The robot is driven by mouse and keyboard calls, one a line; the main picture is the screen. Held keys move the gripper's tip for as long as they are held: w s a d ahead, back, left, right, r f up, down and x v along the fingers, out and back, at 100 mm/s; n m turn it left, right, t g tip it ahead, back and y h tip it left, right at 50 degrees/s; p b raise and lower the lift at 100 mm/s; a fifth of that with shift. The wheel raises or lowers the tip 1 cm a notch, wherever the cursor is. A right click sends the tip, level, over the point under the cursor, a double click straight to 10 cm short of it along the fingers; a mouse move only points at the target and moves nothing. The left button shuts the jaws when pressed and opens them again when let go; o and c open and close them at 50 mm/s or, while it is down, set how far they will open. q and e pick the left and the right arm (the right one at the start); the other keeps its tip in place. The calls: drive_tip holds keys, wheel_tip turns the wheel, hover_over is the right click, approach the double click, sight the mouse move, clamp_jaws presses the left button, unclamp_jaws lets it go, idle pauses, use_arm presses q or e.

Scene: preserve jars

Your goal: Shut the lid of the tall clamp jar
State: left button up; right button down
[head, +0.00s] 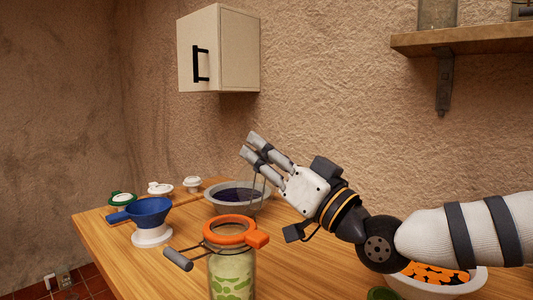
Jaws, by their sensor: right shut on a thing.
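The tall clamp jar (232,275) stands upright at the table's front, clear glass with green pieces inside. An orange ring (230,233) with a tab at the right sits around its mouth. A grey-handled lever (178,259) sticks out to the jar's left. My right gripper (253,148) is above and behind the jar, its fingers pointing up-left. It is shut on a thin dark wire-like thing (264,192) that hangs below the fingers; I cannot tell whether this belongs to the jar's lid. My left gripper is not in view.
A grey bowl (210,199) with dark contents stands behind the jar. A blue funnel (149,210) on a white base and several small lidded items stand at left. A bowl of orange pieces (480,279) is at right, under my arm. A cabinet (232,45) and shelf (470,40) are above.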

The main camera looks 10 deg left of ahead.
sight(252, 189)
drive_tip(key=s+n, duration=0.1)
drive_tip(key=a+n+g+y, duration=0.1)
drive_tip(key=n, duration=0.1)
drive_tip(key=s+r+n+g, duration=0.1)
drive_tip(key=n, duration=0.1)
drive_tip(key=shift+s+a+y+p, duration=0.3)
drive_tip(key=shift+a+y+p, duration=0.05)
drive_tip(key=shift+y, duration=0.05)
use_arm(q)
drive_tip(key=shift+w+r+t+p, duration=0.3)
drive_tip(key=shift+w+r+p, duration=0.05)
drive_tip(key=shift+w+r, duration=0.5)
use_arm(e)
drive_tip(key=shift+s+a+f+n+g+y, duration=0.1)
drive_tip(key=shift+s+a+n+g+y, duration=0.15)
drive_tip(key=shift+n, duration=0.45)
drive_tip(key=shift+s+a+n+g, duration=0.15)
drive_tip(key=shift+s+n+g, duration=0.25)
drive_tip(key=shift+n, duration=0.3)
drive_tip(key=shift+s+a+f+n+g+y, duration=0.1)
drive_tip(key=shift+s+a+n+g+y, duration=0.15)
drive_tip(key=shift+n, duration=0.45)
drive_tip(key=c, duration=1.3)
unclamp_jaws()
drive_tip(key=shift+c, duration=0.2)
drive_tip(key=shift+s+d, duration=0.1)
drive_tip(key=v, duration=1.2)
drive_tip(key=shift+r, duration=0.15)
